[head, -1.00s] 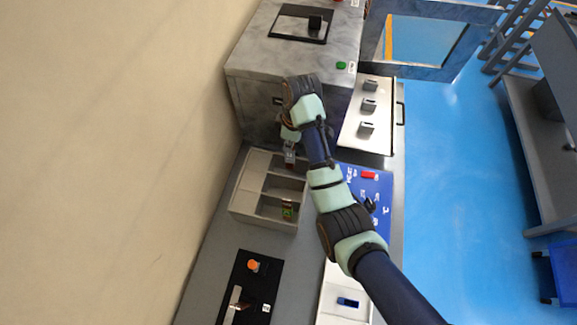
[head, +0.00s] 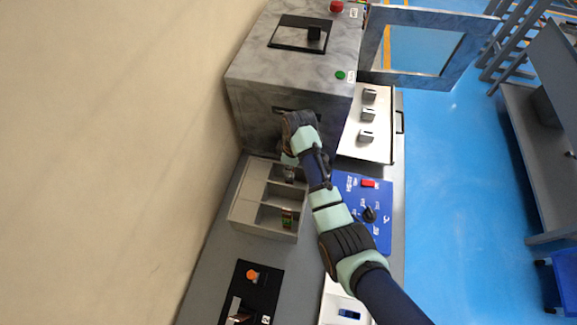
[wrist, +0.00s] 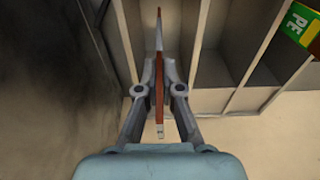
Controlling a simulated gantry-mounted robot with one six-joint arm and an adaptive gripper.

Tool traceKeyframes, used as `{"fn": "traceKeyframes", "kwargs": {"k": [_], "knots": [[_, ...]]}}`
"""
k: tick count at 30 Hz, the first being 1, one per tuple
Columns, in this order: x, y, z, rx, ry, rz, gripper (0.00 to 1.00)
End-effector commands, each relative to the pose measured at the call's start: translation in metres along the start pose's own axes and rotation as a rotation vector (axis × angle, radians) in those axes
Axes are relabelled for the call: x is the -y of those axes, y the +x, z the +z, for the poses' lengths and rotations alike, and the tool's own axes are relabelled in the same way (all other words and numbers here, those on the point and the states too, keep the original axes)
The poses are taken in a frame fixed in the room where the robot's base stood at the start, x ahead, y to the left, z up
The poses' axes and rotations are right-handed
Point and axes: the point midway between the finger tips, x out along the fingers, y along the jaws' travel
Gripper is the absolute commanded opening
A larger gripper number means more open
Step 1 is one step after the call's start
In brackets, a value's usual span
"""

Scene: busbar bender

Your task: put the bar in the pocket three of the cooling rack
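The cooling rack (head: 262,230) is a light grey open box with several divided pockets, on the grey bench below the arm. My gripper (wrist: 160,72) is shut on a thin copper-coloured bar (wrist: 160,105), which stands on edge between the fingers. In the head view my gripper (head: 289,173) is over the far right pocket of the rack, and the bar is too small to make out clearly. In the wrist view the rack's pale dividers (wrist: 233,100) lie below and to the right of the bar. I cannot tell whether the bar touches the rack.
A piece with a green and yellow PE label (wrist: 305,30) sits in the rack's near right pocket (head: 287,219). The grey machine (head: 285,85) stands just behind the rack. A blue control panel (head: 350,185) is to the right, and a black panel with an orange button (head: 252,274) is in front.

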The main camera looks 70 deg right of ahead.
Motion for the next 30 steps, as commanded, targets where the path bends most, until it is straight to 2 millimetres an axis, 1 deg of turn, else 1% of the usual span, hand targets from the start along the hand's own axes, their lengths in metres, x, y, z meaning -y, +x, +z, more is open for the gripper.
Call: {"fn": "traceKeyframes", "kwargs": {"k": [1,4,5,13,16,17,20,27,30], "knots": [[0.0,0.0,0.0,0.0,0.0,0.0,0.13],[0.0,0.0,0.0,0.0,0.0,-0.001,0.29],[0.0,0.0,0.0,0.0,0.0,-0.001,0.31],[0.0,-0.001,0.0,0.0,0.0,0.0,0.31],[-0.001,-0.01,-0.001,-0.001,0.0,0.002,0.31],[-0.001,-0.014,-0.001,-0.002,0.0,0.003,0.31],[-0.001,-0.037,-0.001,-0.003,0.0,0.005,0.31],[-0.001,-0.1,-0.001,-0.002,0.001,0.003,0.31],[0.0,-0.12,-0.001,0.001,0.001,-0.001,0.31]]}}
